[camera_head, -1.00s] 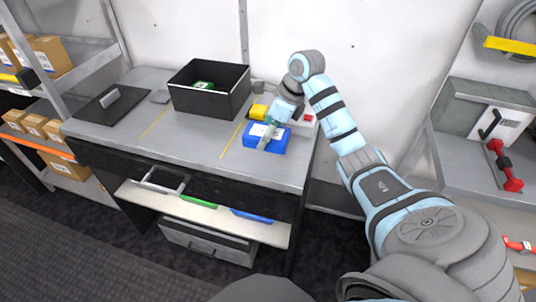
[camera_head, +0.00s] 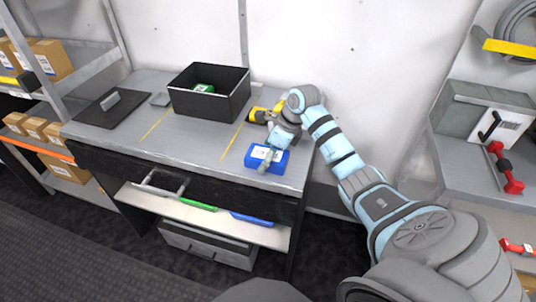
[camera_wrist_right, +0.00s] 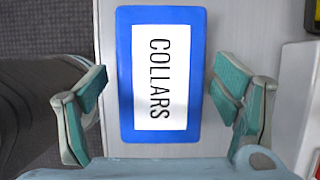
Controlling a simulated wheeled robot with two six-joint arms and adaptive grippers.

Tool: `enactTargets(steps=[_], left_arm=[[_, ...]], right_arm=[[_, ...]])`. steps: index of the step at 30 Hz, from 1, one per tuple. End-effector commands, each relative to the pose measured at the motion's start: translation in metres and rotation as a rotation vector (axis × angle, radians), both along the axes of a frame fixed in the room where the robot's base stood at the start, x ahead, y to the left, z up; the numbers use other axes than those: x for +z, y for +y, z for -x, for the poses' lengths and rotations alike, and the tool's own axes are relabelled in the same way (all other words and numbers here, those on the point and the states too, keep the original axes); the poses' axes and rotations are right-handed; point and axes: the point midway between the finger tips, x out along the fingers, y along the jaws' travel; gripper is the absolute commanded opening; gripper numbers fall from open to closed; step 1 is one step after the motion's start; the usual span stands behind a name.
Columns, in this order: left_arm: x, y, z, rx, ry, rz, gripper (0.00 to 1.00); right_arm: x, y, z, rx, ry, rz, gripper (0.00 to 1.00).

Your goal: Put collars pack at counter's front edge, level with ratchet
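The collars pack (camera_head: 262,164) is a blue box with a white label, lying flat on the grey counter (camera_head: 200,143) near its front edge. In the right wrist view the pack (camera_wrist_right: 160,75) shows its COLLARS label, with a narrow strip of counter between it and the edge at left. My right gripper (camera_wrist_right: 160,85) is open, with its teal fingers at either side of the pack and small gaps showing. In the head view the right gripper (camera_head: 268,157) is over the pack. A yellow-and-black tool (camera_head: 258,115) lies behind; I cannot tell if it is the ratchet. My left gripper is not in view.
A black bin (camera_head: 210,100) holding a green item stands at the back of the counter. A black mat (camera_head: 108,108) with a grey piece lies at left. Yellow lines (camera_head: 232,141) mark the counter. The counter's front middle is clear.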

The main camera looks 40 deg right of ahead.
Motion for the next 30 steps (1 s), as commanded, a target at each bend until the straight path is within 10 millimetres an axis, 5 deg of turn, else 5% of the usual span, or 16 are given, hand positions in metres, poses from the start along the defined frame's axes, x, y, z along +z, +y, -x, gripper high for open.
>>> enactTargets(steps=[8, 21, 30], left_arm=[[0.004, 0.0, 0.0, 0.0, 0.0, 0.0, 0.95], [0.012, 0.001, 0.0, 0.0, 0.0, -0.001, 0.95], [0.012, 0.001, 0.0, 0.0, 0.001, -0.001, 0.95]], right_arm=[[0.006, -0.001, 0.0, 0.0, -0.001, 0.001, 0.82], [0.102, -0.024, 0.033, -0.001, -0.002, 0.002, 0.82], [0.115, -0.026, 0.038, -0.001, -0.001, -0.001, 0.82]])
